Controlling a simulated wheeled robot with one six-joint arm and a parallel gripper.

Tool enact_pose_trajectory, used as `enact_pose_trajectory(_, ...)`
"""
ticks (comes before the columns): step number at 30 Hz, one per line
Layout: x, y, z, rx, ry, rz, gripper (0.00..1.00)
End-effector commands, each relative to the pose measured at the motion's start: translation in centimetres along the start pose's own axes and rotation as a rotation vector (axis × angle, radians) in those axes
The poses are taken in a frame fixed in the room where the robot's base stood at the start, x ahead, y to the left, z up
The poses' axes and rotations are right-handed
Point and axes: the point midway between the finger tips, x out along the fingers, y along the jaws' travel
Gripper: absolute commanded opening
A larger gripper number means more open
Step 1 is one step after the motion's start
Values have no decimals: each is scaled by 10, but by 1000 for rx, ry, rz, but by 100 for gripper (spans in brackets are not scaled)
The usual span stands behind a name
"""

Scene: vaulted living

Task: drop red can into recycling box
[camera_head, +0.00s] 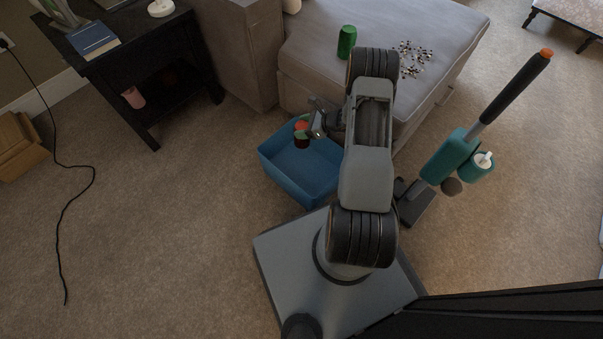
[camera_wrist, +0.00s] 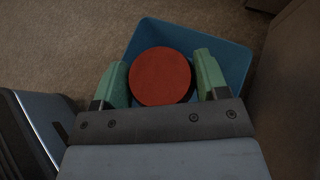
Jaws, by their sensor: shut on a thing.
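My gripper (camera_wrist: 162,82) is shut on the red can (camera_wrist: 160,76), which shows its round red end between the two green fingers in the wrist view. In the head view the can (camera_head: 302,138) is partly covered by the gripper and looks dark red. The blue recycling box (camera_head: 290,181) is an open box on the carpet. The can appears over the box, above its far part in the head view. The box also shows behind the can in the wrist view (camera_wrist: 147,32). The visible part of the box floor is bare.
A grey ottoman (camera_head: 310,45) behind the box bears a green can (camera_head: 347,42) and scattered small pieces (camera_head: 413,60). A black side table (camera_head: 150,55) is at upper left. A teal stick vacuum (camera_head: 448,158) stands at right. A black cable (camera_head: 68,215) lies on the left carpet.

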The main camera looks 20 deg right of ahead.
Motion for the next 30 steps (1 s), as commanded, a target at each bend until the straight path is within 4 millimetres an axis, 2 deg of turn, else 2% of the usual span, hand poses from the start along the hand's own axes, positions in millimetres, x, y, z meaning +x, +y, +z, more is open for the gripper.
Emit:
enact_pose_trajectory(1,5,0,-15,-4,0,7,34)
enact_pose_trajectory(3,6,0,-22,-9,0,17,34)
enact_pose_trajectory(14,15,1,-44,-15,0,27,34)
enact_pose_trajectory(24,32,1,-75,-15,0,26,34)
enact_pose_trajectory(30,36,1,-82,-15,0,26,34)
